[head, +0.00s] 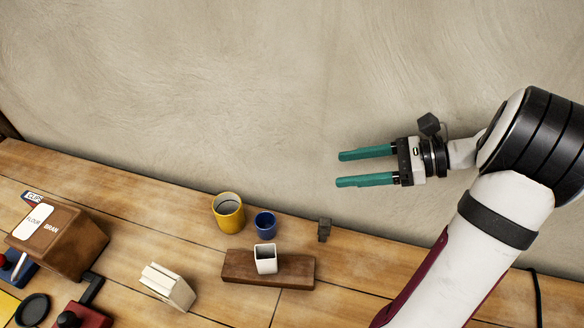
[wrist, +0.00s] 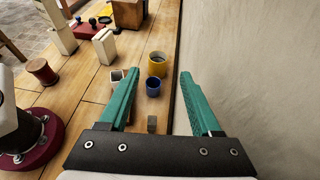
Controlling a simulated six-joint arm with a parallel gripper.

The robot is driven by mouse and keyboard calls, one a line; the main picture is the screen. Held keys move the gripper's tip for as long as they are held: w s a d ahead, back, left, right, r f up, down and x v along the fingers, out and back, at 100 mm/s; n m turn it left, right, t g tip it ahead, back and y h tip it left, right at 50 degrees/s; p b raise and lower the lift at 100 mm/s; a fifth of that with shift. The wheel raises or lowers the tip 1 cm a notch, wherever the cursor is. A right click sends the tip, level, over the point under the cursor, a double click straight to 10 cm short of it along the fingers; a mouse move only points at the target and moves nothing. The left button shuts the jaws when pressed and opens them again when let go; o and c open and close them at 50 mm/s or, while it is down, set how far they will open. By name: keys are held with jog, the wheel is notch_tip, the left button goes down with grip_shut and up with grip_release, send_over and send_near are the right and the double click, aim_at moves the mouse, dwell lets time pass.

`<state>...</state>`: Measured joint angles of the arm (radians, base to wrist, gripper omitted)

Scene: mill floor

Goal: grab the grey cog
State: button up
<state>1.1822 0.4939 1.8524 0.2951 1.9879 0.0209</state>
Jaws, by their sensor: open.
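The grey cog (head: 323,229) is a small dark grey piece on the wooden table near its wall-side edge, right of the blue cup. In the wrist view the cog (wrist: 152,123) shows small between my fingers, close to the gripper's palm; its teeth are too small to make out. My gripper (head: 339,169) has two teal fingers, spread apart and empty. It hangs in the air in front of the wall, above the table and clear of the cog. The fingers also show open in the wrist view (wrist: 158,75).
A blue cup (head: 265,224) and a yellow cup (head: 228,212) stand left of the cog. A white square cup (head: 265,259) is at a brown board (head: 236,267). A cream block (head: 168,286) and a brown flour box (head: 58,241) stand farther left. The wall (head: 250,90) runs behind the table.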

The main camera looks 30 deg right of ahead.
aim_at(325, 230)
jog(key=f, duration=2.1)
jog(key=shift+a+f, duration=0.2)
jog(key=shift+a, duration=0.15)
jog(key=shift+x, duration=1.55)
jog(key=shift+f, duration=0.2)
grip_shut()
